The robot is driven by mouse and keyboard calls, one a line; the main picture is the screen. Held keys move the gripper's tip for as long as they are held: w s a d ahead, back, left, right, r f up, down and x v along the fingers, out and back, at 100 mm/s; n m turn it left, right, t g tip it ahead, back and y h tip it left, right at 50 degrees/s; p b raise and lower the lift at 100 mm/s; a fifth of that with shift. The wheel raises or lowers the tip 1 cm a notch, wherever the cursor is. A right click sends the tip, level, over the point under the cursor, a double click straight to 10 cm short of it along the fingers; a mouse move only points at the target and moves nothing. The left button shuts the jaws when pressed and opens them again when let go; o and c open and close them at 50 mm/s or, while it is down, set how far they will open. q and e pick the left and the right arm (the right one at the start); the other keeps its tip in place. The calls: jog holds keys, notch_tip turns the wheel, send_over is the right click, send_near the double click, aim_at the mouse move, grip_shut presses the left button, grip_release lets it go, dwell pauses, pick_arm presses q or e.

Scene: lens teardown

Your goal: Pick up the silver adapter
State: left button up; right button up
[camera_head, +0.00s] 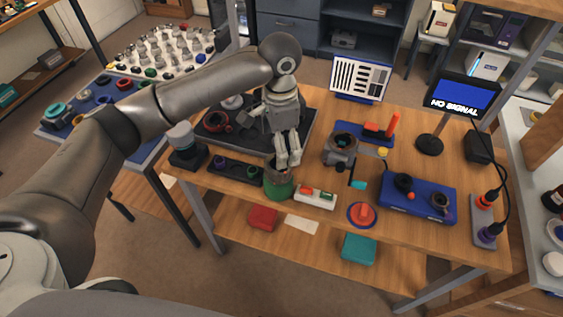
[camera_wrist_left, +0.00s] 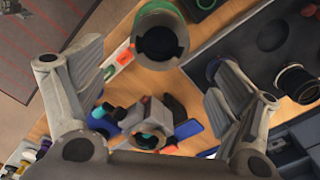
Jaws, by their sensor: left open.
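My left gripper (camera_head: 288,160) points down over the front of the wooden workbench (camera_head: 330,235). Its two fingers are spread apart and empty in the left wrist view (camera_wrist_left: 155,85). A green cup (camera_head: 279,190) stands just below the fingertips; in the left wrist view its round dark opening (camera_wrist_left: 160,42) shows beyond the gap between the fingers. A grey fixture (camera_head: 340,150) with a round opening stands to the right of the gripper and also shows in the left wrist view (camera_wrist_left: 150,125). I cannot tell for sure which piece is the silver adapter. My right gripper is not in view.
A white tray (camera_head: 315,200) with red and green pieces sits close right of the cup. A dark tray (camera_head: 234,171) lies left of it.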

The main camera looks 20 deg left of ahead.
aim_at(275, 176)
pick_arm(q)
jog(key=f, duration=0.2)
jog(key=shift+s+f, duration=0.25)
jog(key=shift+f, duration=0.15)
jog(key=shift+w+f, duration=0.1)
jog(key=shift+f, duration=0.25)
notch_tip(275, 176, down, 4)
jog(key=shift+w+r+p, duration=0.1)
jog(key=shift+r+p, duration=0.1)
jog(key=shift+p, duration=0.5)
jog(key=shift+f, duration=0.5)
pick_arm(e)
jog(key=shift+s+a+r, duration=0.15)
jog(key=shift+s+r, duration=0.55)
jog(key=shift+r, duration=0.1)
pick_arm(q)
jog(key=c, duration=1.2)
jog(key=shift+o, duration=0.2)
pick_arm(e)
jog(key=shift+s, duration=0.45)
